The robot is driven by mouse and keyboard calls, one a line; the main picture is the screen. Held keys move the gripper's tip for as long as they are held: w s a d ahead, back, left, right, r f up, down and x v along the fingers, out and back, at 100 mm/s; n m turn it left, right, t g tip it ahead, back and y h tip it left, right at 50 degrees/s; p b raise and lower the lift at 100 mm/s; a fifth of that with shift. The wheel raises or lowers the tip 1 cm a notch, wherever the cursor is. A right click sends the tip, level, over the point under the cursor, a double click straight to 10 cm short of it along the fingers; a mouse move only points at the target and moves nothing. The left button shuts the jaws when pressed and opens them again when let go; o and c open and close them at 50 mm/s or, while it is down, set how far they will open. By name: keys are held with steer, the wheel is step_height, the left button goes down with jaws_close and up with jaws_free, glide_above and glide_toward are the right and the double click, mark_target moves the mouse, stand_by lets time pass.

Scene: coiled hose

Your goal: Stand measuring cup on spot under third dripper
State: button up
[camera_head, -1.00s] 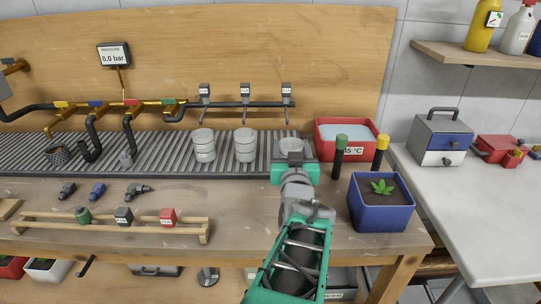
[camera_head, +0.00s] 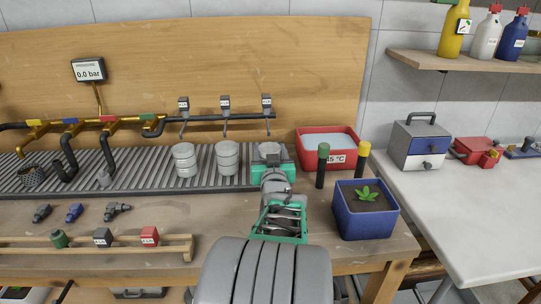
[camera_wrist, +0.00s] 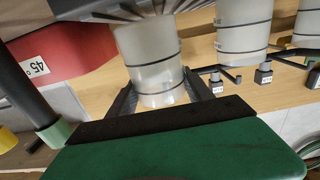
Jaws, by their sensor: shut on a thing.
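My gripper (camera_head: 270,168) is shut on a pale measuring cup (camera_wrist: 148,60), with a finger on each side of it in the wrist view. In the head view this cup (camera_head: 270,148) shows above my gripper, roughly below the third dripper (camera_head: 267,101), at the right end of the slatted grey tray (camera_head: 130,178). Its base is close to the slats; I cannot tell whether it touches them. The spot under it is hidden. Two like cups stand upright on the slats, under the first dripper (camera_head: 184,104) and the second dripper (camera_head: 225,103): the left cup (camera_head: 185,162) and the middle cup (camera_head: 228,160).
A red water basin (camera_head: 300,152) labelled 45 °C is just right of the held cup. A green-capped post (camera_head: 321,170) and a yellow-capped post (camera_head: 362,162) stand near it. A blue planter (camera_head: 366,222) is at the bench's front right.

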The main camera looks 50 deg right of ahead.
mark_target(269, 148)
steer(key=shift+x, duration=1.95)
steer(key=shift+d+f, duration=0.1)
steer(key=shift+f, duration=0.3)
steer(key=shift+b, duration=0.45)
steer(key=o, duration=1.6)
steer(key=shift+v, duration=3)
steer(key=shift+r, duration=0.1)
